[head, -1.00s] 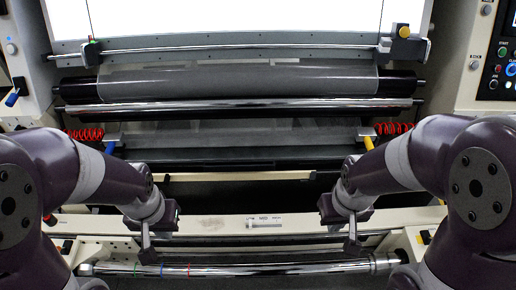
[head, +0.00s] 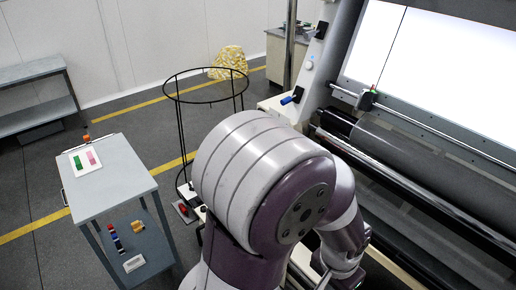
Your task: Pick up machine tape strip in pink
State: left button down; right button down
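The pink tape strip (head: 92,157) lies on a white card (head: 86,168) on the top shelf of a grey cart at the left. A green strip (head: 78,162) lies beside it on the same card. My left arm fills the middle of the view. My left gripper (head: 326,281) is at the bottom edge, by the machine and far to the right of the cart. It is partly cut off, and its finger opening cannot be made out. My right gripper is out of view.
The grey cart (head: 118,186) holds tape rolls (head: 116,238) and small items on its lower shelf. A black wire hoop stand (head: 181,130) stands between cart and machine. A bench (head: 38,72) is at far left. Floor around the cart's left is clear.

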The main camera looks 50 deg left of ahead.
aim_at(92, 161)
jog(key=u, duration=2.95)
jog(key=i+j+u, duration=0.8)
jog(key=i+u, duration=0.2)
jog(key=i, duration=0.25)
jog(key=i+z, duration=0.25)
jog(key=i, duration=0.3)
jog(key=i+j+z, duration=0.25)
jog(key=i, duration=0.25)
jog(key=i+j+z, duration=0.2)
jog(key=i, duration=0.3)
